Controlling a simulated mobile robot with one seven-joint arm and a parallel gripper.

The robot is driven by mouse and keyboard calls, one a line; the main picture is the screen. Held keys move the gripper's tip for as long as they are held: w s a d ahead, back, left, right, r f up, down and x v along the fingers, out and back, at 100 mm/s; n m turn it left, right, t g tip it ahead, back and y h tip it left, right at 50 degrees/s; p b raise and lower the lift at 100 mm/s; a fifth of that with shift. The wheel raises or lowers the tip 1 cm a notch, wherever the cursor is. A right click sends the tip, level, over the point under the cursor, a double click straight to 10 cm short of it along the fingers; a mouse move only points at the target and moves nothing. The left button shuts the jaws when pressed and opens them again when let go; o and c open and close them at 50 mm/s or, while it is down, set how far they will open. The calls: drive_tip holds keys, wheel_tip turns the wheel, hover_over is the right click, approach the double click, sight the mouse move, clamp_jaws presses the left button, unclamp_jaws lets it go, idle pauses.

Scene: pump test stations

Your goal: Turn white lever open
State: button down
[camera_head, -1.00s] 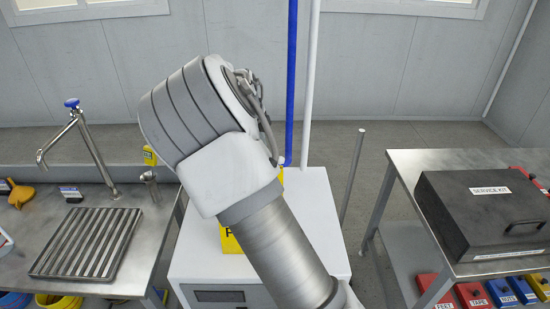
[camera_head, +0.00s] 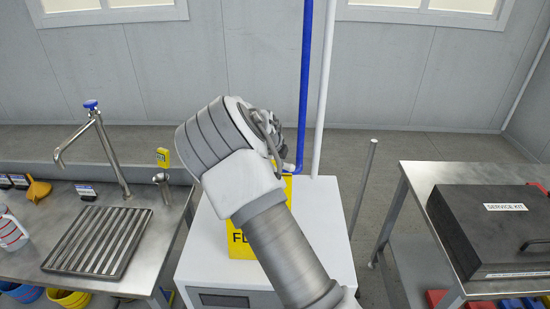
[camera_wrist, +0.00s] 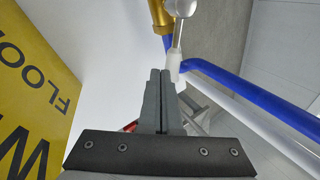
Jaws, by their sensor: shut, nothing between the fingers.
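The white lever (camera_wrist: 174,66) shows in the wrist view as a metal rod with a white end, hanging below a brass valve body (camera_wrist: 181,7) on the blue pipe (camera_wrist: 262,98). My gripper (camera_wrist: 160,72) is shut and empty. Its fingertips appear just left of the lever's white end; I cannot tell whether they touch. In the head view my arm hides the gripper and most of the valve. A small white piece, perhaps the lever (camera_head: 289,167), shows beside the arm near the foot of the blue pipe (camera_head: 304,90).
A yellow sign (camera_wrist: 35,80) stands close on the left in the wrist view, on the white cabinet (camera_head: 325,225). A white pipe (camera_head: 324,90) runs beside the blue one. A sink bench (camera_head: 25,262) is left; a table with a black service kit case (camera_head: 495,235) is right.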

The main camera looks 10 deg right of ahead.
sight(286, 165)
drive_tip(key=shift+w+d+f, duration=0.55)
drive_tip(key=shift+w+f, duration=0.1)
drive_tip(key=shift+w, duration=0.15)
drive_tip(key=d+n+b, duration=0.1)
drive_tip(key=w+n+y+b, duration=0.1)
drive_tip(key=b, duration=0.1)
drive_tip(key=shift+w+d+f+n+t, duration=0.1)
drive_tip(key=shift+w+d+n+t, duration=0.2)
drive_tip(key=shift+d+n, duration=0.1)
drive_tip(key=shift+w+d+y, duration=0.25)
drive_tip(key=shift+w+y, duration=0.05)
drive_tip(key=shift+w, duration=0.2)
